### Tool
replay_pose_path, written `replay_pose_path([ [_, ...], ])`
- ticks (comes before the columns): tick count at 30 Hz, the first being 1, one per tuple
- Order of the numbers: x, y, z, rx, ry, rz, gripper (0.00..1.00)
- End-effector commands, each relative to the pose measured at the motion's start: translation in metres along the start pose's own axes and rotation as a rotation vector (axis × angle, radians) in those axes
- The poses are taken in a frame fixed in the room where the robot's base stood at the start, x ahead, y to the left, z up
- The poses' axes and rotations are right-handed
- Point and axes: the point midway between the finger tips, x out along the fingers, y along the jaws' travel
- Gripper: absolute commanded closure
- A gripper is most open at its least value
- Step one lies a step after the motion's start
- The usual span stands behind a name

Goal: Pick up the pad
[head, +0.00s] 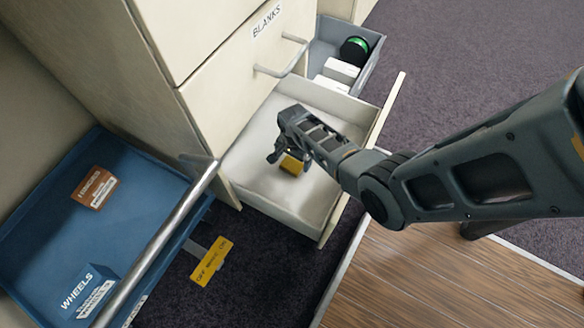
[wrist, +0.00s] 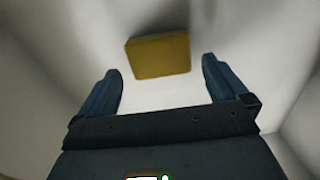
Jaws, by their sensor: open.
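The yellow pad (head: 291,165) lies on the floor of an open cream drawer (head: 262,185), partly hidden by my gripper in the head view. In the wrist view the pad (wrist: 160,55) is a yellow block just beyond the fingertips, roughly centred between them and slightly tilted. My gripper (head: 280,157) reaches down into the drawer. In the wrist view its two fingers (wrist: 160,80) are wide apart with nothing between them. I cannot tell the exact gap between fingertips and pad.
A blue drawer (head: 40,215) at left holds a brown box (head: 94,188) and a blue box labelled WHEELS (head: 90,290). A yellow tag (head: 212,261) hangs over the dark carpet. A grey bin (head: 370,70) behind holds white boxes and a green-black roll. The drawer's walls surround my gripper.

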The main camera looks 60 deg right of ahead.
Motion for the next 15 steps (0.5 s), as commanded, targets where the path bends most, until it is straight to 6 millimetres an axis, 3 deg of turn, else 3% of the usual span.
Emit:
replay_pose_path([
  [1, 0.0122, -0.0007, -0.0002, -0.001, 0.0, 0.001, 0.0],
  [3, 0.0176, -0.0013, -0.0003, -0.001, 0.001, -0.001, 0.0],
  [11, 0.0177, -0.001, 0.0, -0.001, 0.001, -0.001, 0.0],
  [15, 0.0177, -0.0009, 0.0, -0.001, 0.001, -0.001, 0.13],
])
